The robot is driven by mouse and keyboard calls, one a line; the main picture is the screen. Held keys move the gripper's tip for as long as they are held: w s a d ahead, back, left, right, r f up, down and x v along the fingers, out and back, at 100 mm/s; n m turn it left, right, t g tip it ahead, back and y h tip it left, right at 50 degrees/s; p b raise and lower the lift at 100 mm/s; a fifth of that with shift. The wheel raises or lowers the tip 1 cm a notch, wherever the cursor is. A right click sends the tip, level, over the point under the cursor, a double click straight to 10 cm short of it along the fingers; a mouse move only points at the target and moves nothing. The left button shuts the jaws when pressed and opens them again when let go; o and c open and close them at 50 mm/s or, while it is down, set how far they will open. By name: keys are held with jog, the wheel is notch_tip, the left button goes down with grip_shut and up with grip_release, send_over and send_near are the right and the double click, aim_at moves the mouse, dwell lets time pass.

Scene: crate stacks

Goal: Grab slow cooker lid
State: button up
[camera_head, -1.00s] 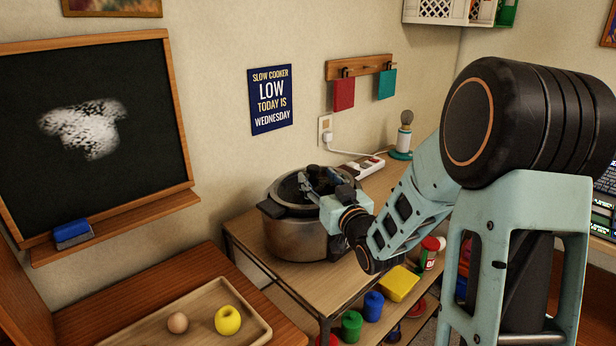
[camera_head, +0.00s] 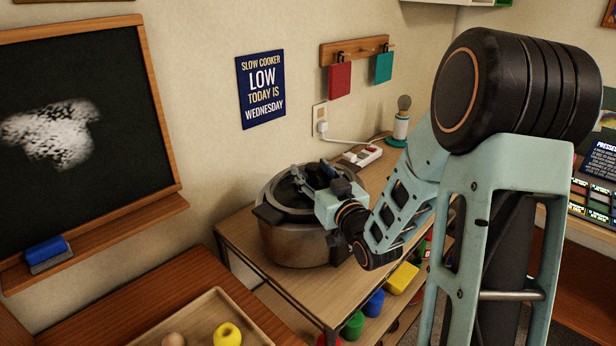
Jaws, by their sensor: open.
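The slow cooker (camera_head: 287,245) is a round metal pot with dark handles, standing on the wooden shelf top near the wall. Its dark lid (camera_head: 283,193) sits on top, partly hidden by my gripper. My gripper (camera_head: 306,179) is over the lid, reaching in from the right, with its fingers near the lid's middle. The jaws are open. The lid's knob is hard to make out among the fingers, and I cannot tell whether the fingers touch it.
A power strip (camera_head: 362,155) and a small lamp (camera_head: 401,125) stand behind the cooker. Colored containers, including a yellow block (camera_head: 401,278), sit on the lower shelf. A tray (camera_head: 215,300) with a yellow apple (camera_head: 227,334) lies front left. A chalkboard (camera_head: 85,120) hangs left.

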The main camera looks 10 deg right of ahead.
jog(key=shift+c, duration=0.2)
grip_shut()
jog(key=shift+r, duration=0.1)
jog(key=shift+r, duration=0.1)
